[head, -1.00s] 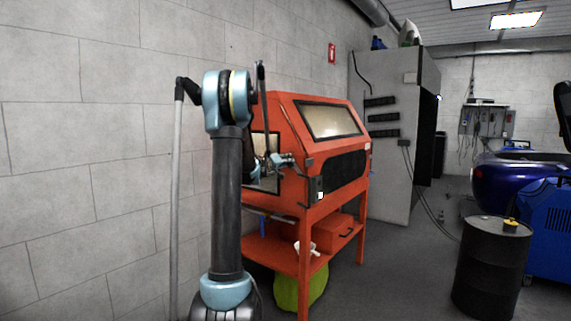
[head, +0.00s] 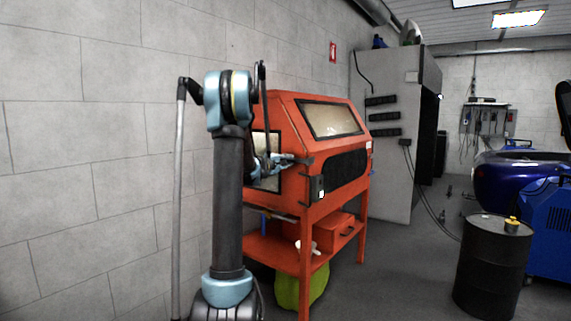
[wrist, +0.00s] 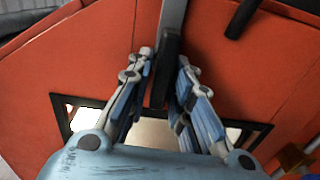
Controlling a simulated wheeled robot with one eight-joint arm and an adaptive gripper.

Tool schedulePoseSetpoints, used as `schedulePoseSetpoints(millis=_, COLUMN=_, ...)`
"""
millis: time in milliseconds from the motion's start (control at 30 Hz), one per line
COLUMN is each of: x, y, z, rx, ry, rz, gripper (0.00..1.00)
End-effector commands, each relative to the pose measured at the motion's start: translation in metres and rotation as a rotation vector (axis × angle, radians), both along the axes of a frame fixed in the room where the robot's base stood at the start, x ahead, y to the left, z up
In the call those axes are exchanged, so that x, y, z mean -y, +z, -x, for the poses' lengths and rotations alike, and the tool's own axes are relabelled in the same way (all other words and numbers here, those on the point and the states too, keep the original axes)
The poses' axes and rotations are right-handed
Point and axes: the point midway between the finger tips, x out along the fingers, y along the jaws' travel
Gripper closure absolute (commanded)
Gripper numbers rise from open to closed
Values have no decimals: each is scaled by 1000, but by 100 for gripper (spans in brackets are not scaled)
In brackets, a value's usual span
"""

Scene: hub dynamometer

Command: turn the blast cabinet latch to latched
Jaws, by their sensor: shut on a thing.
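The blast cabinet (head: 290,120) is an orange box on legs with a sloped window, left of centre in the head view. In the wrist view, its orange side and a pale window in a dark frame show behind my fingers. The latch (wrist: 164,72) is a dark bar that runs up the wrist picture between my two fingers. My gripper (wrist: 164,62) is shut on the latch. In the head view my gripper (head: 297,160) is small at the cabinet's near upper edge. The latch's pivot and exact angle cannot be made out.
A grey block wall (head: 90,150) stands to the left, close behind my arm. A black drum (head: 492,270) and a blue machine (head: 548,235) stand at the right. A green-yellow bag (head: 288,290) sits under the cabinet's shelf. Floor between cabinet and drum is clear.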

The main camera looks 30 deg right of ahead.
Motion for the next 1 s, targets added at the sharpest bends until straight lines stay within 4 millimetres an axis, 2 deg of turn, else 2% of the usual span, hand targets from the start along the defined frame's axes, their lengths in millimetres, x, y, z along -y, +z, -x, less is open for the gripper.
schedulePoseSetpoints(millis=667, x=0, y=-2, z=0, rx=-52, ry=1, rz=20, gripper=100)
schedulePoseSetpoints(millis=700, x=0, y=-2, z=0, rx=-52, ry=1, rz=20, gripper=74)
schedulePoseSetpoints(millis=733, x=0, y=-2, z=0, rx=-52, ry=0, rz=20, gripper=67)
schedulePoseSetpoints(millis=1000, x=0, y=-1, z=1, rx=-53, ry=-1, rz=21, gripper=67)
